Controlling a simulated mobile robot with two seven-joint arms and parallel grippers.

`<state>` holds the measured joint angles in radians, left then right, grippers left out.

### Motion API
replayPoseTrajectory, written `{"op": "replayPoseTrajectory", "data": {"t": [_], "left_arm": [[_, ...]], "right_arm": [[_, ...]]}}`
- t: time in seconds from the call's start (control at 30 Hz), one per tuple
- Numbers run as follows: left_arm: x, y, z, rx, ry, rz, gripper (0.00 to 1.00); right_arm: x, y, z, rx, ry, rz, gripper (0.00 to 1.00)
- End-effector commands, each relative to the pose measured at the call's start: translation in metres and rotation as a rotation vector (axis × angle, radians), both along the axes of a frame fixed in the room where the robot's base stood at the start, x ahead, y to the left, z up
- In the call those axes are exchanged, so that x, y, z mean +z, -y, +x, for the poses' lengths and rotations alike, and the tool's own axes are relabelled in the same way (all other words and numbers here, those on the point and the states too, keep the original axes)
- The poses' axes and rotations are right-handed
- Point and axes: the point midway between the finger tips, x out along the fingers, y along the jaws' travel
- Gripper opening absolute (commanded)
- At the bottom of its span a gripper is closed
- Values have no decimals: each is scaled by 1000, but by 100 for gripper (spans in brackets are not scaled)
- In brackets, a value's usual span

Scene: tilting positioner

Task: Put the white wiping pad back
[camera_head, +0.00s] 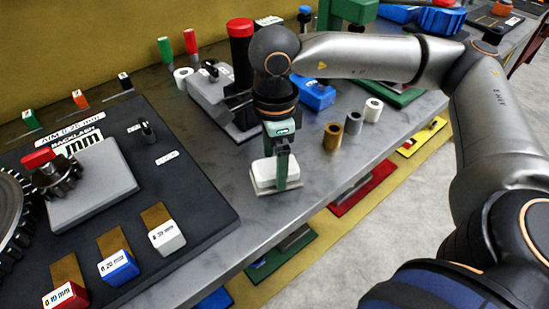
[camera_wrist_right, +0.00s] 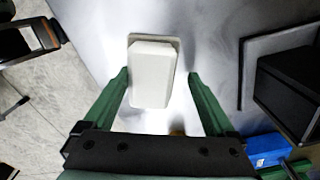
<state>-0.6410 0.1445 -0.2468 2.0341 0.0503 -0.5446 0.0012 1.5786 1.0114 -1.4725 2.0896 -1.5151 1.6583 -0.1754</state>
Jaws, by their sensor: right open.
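The white wiping pad (camera_head: 265,174) is a small white block resting on a thin beige plate (camera_head: 289,189) near the front edge of the grey bench. In the wrist view the pad (camera_wrist_right: 152,78) shows on the plate (camera_wrist_right: 172,41), slightly turned. My right gripper (camera_head: 281,182) points down at the pad and is open. In the wrist view its green fingers (camera_wrist_right: 157,76) stand on either side of the pad, with a gap visible on both sides. Whether the fingertips reach down to the plate's level, I cannot tell. My left gripper is not in view.
A dark board (camera_head: 200,185) with gears and labelled blocks lies to the left. A grey fixture with a red-topped cylinder (camera_head: 240,50) stands behind the gripper. Brass, grey and white cylinders (camera_head: 353,122) stand to the right. Bare bench lies around the plate.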

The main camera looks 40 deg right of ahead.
Motion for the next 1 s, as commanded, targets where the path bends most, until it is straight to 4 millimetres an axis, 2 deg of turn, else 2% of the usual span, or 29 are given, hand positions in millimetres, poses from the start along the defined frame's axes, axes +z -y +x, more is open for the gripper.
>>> {"op": "replayPoseTrajectory", "data": {"t": [0.13,0.23,0.5,0.7,0.83,1.0], "left_arm": [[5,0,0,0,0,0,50],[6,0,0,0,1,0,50],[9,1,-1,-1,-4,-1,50],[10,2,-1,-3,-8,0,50],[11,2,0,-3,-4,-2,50],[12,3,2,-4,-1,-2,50]], "right_arm": [[4,0,0,1,-1,-1,92],[15,0,0,0,1,0,92],[74,-1,1,1,3,1,92],[109,0,0,0,2,0,92],[120,0,0,-1,0,0,92],[124,0,0,0,0,0,92]]}}
